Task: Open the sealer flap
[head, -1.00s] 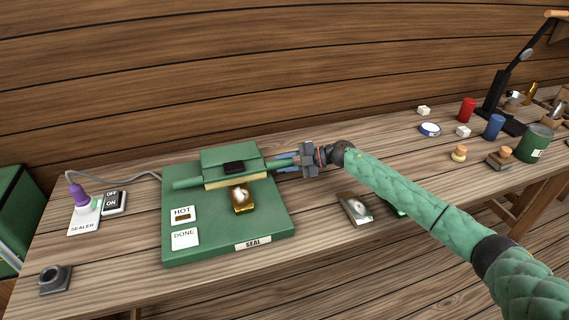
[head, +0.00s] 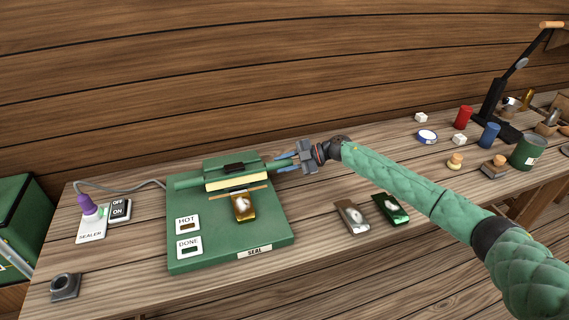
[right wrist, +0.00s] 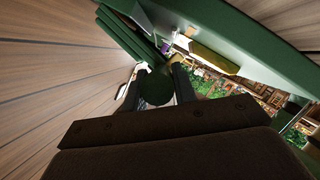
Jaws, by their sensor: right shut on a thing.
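The green sealer (head: 210,255) sits on the bench at left centre in the head view. Its green flap (head: 227,163) with a bar handle (head: 280,164) is tilted up, showing a cream strip (head: 230,183) on its underside. A gold packet (head: 243,207) lies on the sealer's base in front of the flap. My right gripper (head: 288,161) is shut on the right end of the bar handle. In the right wrist view the round green handle end (right wrist: 156,88) sits between the fingers. My left gripper is not in view.
A silver packet (head: 352,217) and a green packet (head: 391,209) lie right of the sealer. A switch plate with a purple plug (head: 88,206) stands at left, and a grey holder (head: 65,287) at front left.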

